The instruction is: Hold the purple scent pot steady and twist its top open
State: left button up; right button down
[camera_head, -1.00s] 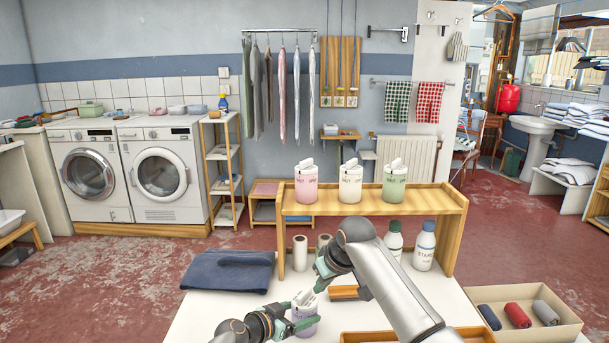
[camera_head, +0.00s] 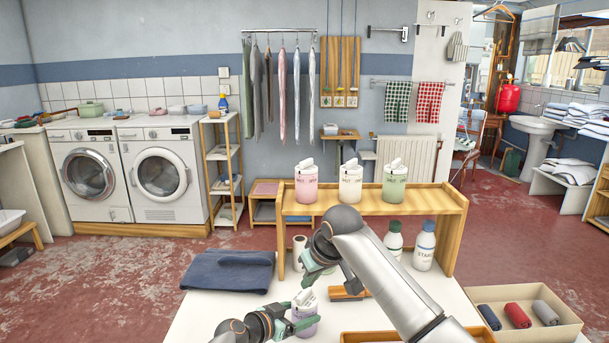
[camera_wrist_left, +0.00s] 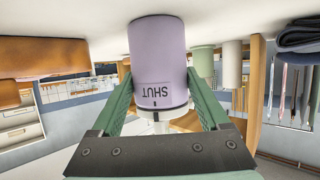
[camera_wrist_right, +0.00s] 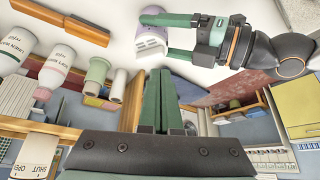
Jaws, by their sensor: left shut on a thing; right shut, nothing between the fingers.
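The purple scent pot (camera_head: 305,326) stands upright at the front of the white table, its white top (camera_head: 306,298) on it. My left gripper (camera_head: 300,320) is shut around the pot's body; the left wrist view (camera_wrist_left: 158,90) shows one finger on each side. The word SHUT is readable on the pot in that view. My right gripper (camera_head: 314,268) is shut and empty, above and apart from the pot. Its closed fingers (camera_wrist_right: 158,75) show in the right wrist view, with the pot (camera_wrist_right: 152,28) beyond them. Whether the top has turned cannot be told.
A wooden shelf (camera_head: 375,208) behind bears pink (camera_head: 306,190), cream (camera_head: 350,186) and green (camera_head: 395,190) pots. White bottles (camera_head: 424,248) stand under it. A folded blue cloth (camera_head: 228,271) lies left. An open box (camera_head: 545,300) with rolled cloths is at right.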

aim_at(314, 302)
jog(key=shift+f, duration=3.35)
jog(key=shift+w, duration=0.6)
jog(key=shift+w+d, duration=0.1)
jog(key=shift+d, duration=0.3)
jog(key=shift+w+d, duration=0.1)
jog(key=shift+d, duration=0.15)
jog(key=shift+w+d, duration=0.1)
jog(key=shift+w+d, duration=0.35)
